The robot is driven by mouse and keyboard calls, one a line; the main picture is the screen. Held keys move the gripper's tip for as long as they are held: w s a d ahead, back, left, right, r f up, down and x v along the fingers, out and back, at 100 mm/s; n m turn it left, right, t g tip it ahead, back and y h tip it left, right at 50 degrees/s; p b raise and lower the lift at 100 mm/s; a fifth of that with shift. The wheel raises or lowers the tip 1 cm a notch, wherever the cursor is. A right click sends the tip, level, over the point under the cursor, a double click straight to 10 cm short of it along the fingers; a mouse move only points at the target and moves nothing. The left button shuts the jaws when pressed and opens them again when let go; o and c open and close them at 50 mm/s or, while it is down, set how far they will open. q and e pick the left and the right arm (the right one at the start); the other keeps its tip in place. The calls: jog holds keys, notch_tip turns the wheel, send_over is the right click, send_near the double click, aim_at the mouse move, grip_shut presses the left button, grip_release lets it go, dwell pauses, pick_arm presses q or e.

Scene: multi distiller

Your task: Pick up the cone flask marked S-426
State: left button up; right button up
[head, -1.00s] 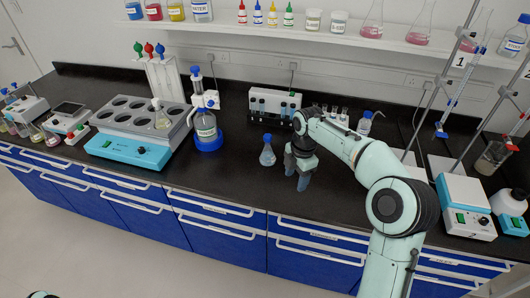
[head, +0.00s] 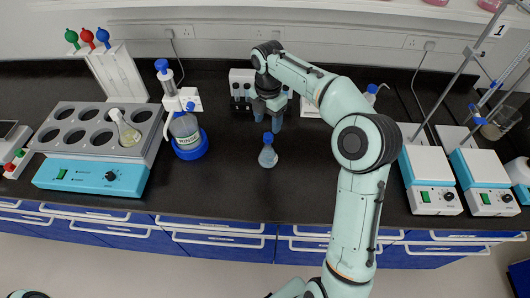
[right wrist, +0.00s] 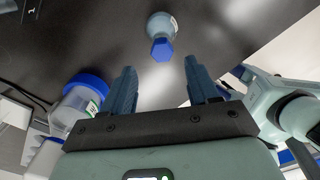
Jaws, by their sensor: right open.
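A small cone flask (head: 267,156) with a blue stopper stands upright on the black bench; its marking is not legible. It also shows at the top middle of the right wrist view (right wrist: 161,28). My right gripper (head: 267,117) is open and empty, on the wall side of the flask, fingers pointing down in the head view. In the right wrist view the fingers (right wrist: 157,76) are apart, with the flask beyond their tips and not touching them. My left gripper is not in view.
The grey water bath (head: 92,174) and a blue-capped dispenser bottle (head: 184,130) stand to the left. A white rack (head: 240,84) is behind my right gripper. Stirrer hotplates (head: 428,174) with stands are at the right. The bench around the flask is clear.

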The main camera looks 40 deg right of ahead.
aim_at(267, 136)
notch_tip(267, 136, down, 4)
jog(key=shift+s+f+b, duration=0.15)
jog(key=shift+f+b, duration=0.05)
jog(key=shift+b, duration=0.1)
jog(key=shift+f, duration=0.45)
jog(key=f, duration=0.3)
jog(key=shift+s+a+f+b, duration=0.1)
jog(key=shift+a+f+b, duration=0.1)
jog(key=shift+f+b, duration=0.1)
jog(key=shift+f, duration=0.45)
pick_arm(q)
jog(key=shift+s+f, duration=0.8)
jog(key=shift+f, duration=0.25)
pick_arm(e)
grip_shut()
